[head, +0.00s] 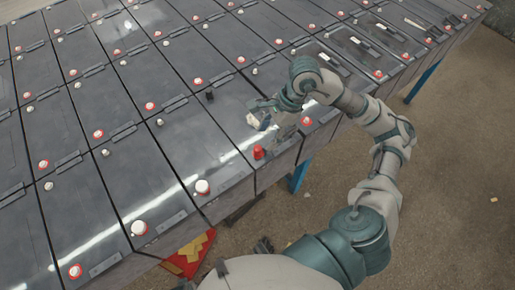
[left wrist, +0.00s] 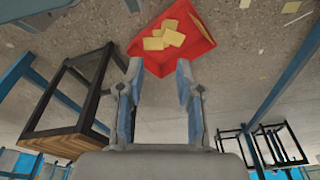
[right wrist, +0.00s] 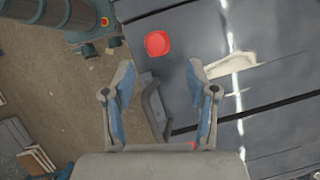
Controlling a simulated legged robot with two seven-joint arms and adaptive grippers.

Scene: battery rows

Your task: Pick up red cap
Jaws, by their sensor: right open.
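The red cap (head: 258,152) stands near the front edge of a dark battery top in the head view. In the right wrist view the red cap (right wrist: 157,43) lies ahead of the fingertips, roughly between their lines. My right gripper (head: 272,116) is open and empty above the battery tops, a little beyond the cap in the head view. Its fingers (right wrist: 160,75) show wide apart in the right wrist view, not touching the cap. My left gripper (left wrist: 159,72) is open and empty in the left wrist view, pointing towards a red bin.
The red bin (left wrist: 205,48) holds several yellow pieces on the floor; it shows below the battery edge in the head view (head: 172,268). Rows of batteries (head: 100,175) carry white and red-ringed terminals. A pale scrap (right wrist: 232,65) lies right of the cap. Open floor (head: 460,170) is at right.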

